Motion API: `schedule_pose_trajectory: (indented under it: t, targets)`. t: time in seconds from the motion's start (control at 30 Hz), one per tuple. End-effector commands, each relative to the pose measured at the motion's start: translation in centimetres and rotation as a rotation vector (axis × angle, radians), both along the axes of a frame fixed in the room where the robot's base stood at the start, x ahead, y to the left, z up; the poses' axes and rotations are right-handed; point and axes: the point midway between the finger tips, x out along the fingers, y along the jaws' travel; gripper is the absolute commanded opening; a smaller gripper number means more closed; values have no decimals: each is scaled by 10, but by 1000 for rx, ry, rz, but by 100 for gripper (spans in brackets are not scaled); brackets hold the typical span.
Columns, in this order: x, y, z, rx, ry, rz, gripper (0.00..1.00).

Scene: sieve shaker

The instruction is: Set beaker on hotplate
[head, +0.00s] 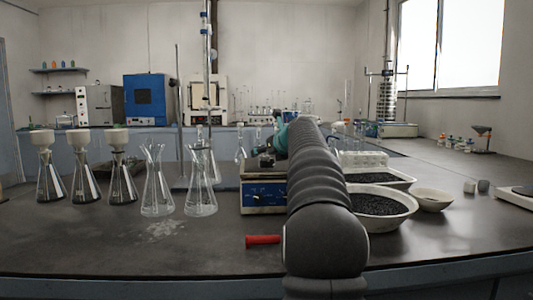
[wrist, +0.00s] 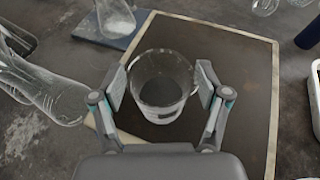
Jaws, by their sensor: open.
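A clear glass beaker (wrist: 160,112) stands upright on the dark, light-edged top of the hotplate (wrist: 235,75) in the wrist view. My gripper (wrist: 160,84) is open, with one finger on each side of the beaker; I cannot tell whether the pads touch the glass. In the head view the hotplate (head: 264,194) shows its blue front panel left of my arm. My gripper (head: 266,158) is over its top there, mostly hidden by my arm, and I cannot make out the beaker in that view.
Conical flasks (head: 157,190) stand left of the hotplate, several with funnels. A red-handled object (head: 263,240) lies in front. In the wrist view a flask stands on a blue base (wrist: 92,32).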

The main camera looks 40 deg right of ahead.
Motion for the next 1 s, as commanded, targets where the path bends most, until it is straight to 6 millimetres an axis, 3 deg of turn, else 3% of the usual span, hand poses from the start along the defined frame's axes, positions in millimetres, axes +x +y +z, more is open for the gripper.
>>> schedule_pose_trajectory:
  t: [0.1, 0.27, 0.7, 1.0]
  targets:
    - [0, 0, 4, 0, -1, 0, 75]
    - [-19, 2, 11, -1, -1, -1, 75]
    - [-93, 14, 42, 0, -1, -2, 75]
    - [-110, 18, 48, 0, 1, 0, 75]
